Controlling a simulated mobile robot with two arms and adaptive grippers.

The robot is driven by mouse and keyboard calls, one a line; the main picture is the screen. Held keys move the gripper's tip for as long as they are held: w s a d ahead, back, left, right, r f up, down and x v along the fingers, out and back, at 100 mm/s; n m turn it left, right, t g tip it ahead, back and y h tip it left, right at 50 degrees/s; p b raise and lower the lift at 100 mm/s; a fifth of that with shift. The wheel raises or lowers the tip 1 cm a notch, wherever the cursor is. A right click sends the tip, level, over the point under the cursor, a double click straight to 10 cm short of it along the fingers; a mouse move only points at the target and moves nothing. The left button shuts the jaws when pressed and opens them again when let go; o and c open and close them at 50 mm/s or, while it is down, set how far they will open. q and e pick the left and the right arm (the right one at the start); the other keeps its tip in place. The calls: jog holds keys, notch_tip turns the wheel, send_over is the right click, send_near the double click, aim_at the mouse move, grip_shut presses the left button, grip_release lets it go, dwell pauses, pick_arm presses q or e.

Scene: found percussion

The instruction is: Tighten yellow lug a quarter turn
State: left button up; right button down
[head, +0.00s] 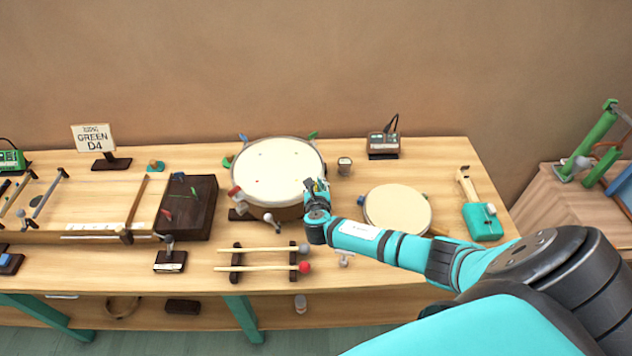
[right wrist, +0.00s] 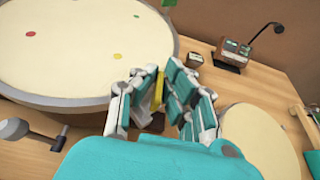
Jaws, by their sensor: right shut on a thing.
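The large drum (head: 277,170) stands on the table with a pale head and coloured lugs around its rim. In the right wrist view its rim and head (right wrist: 80,45) fill the upper left. My right gripper (head: 316,187) is at the drum's right side. In the right wrist view its fingers (right wrist: 158,85) are closed around the yellow lug (right wrist: 158,88), which shows as a narrow upright strip between them. The fingers hide most of the lug. My left gripper is in neither view.
A smaller drum (head: 398,208) lies close to the right of my gripper. Mallets on a rack (head: 264,258) lie in front, and a small cup (head: 345,166) and a dark device (head: 383,144) stand behind. A teal stand (head: 482,222) is further right.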

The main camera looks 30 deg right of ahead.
jog(key=m+g+h, duration=0.2)
jog(key=m, duration=0.1)
jog(key=shift+a+f, duration=0.1)
jog(key=shift+a, duration=0.05)
jog(key=shift+m+g+h+b, duration=0.7)
jog(key=shift+m+g+h, duration=0.1)
jog(key=shift+g+h, duration=0.1)
jog(key=m+g+h+b, duration=0.1)
jog(key=m+g+b, duration=0.1)
jog(key=m+g, duration=0.1)
jog(key=shift+h+b, duration=0.3)
jog(key=shift+b, duration=0.05)
jog(key=shift+m+g+h+b, duration=0.3)
jog(key=shift+m+g+b, duration=0.55)
jog(key=shift+m+g, duration=0.2)
jog(key=shift+g, duration=0.25)
jog(key=c, duration=1.5)
grip_release()
jog(key=shift+o, duration=0.2)
